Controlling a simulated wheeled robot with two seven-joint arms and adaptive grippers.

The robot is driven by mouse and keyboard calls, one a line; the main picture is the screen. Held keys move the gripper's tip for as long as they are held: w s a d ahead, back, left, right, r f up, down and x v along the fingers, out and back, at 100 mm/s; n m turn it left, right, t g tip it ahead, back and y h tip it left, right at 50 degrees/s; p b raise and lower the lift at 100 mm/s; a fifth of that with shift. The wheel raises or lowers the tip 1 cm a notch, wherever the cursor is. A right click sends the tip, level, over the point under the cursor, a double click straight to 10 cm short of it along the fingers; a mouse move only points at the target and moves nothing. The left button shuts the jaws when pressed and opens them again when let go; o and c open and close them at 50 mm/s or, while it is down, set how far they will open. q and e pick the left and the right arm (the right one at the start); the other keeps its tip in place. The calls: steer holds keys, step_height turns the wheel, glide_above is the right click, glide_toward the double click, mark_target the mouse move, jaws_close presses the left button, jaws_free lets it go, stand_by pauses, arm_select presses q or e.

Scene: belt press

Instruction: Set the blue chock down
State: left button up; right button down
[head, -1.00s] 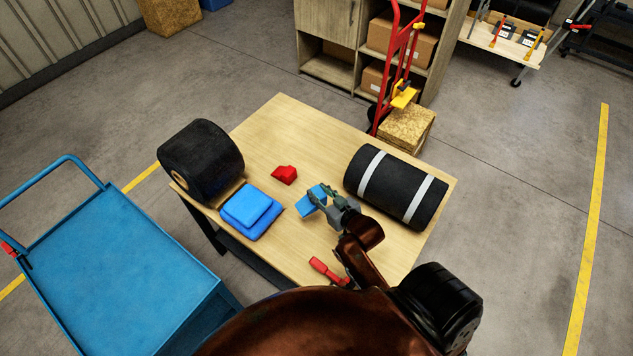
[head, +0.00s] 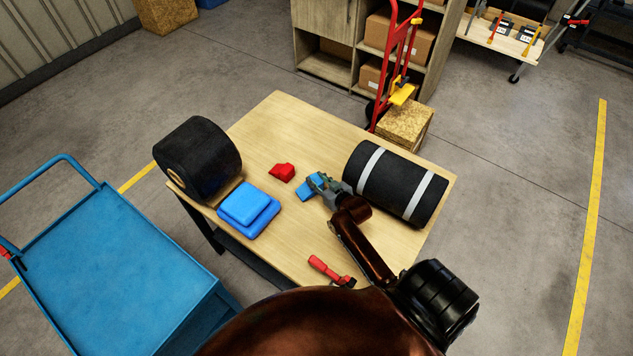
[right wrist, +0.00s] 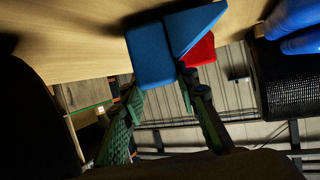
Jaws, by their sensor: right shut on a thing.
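The blue chock (head: 308,187) is a wedge-shaped block over the middle of the wooden table (head: 285,120), between the red chock and the black roll with white bands. My right gripper (head: 318,184) is shut on it. In the right wrist view the blue chock (right wrist: 150,55) sits at the tips of the green-padded fingers (right wrist: 162,88), close to the tabletop. I cannot tell whether it touches the wood. The red chock (head: 282,172) lies on the table just left of it and shows partly behind it in the wrist view (right wrist: 200,50). My left gripper is not in view.
The banded black roll (head: 387,190) lies close to the right of my gripper. A blue padded stack (head: 248,208) and a black roll (head: 198,160) are at the table's left. A red-handled tool (head: 325,268) lies near the front. A blue cart (head: 115,270) stands left.

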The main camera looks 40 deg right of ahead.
steer(key=shift+f, duration=0.4)
steer(key=shift+f, duration=0.15)
steer(key=c, duration=1.5)
jaws_free()
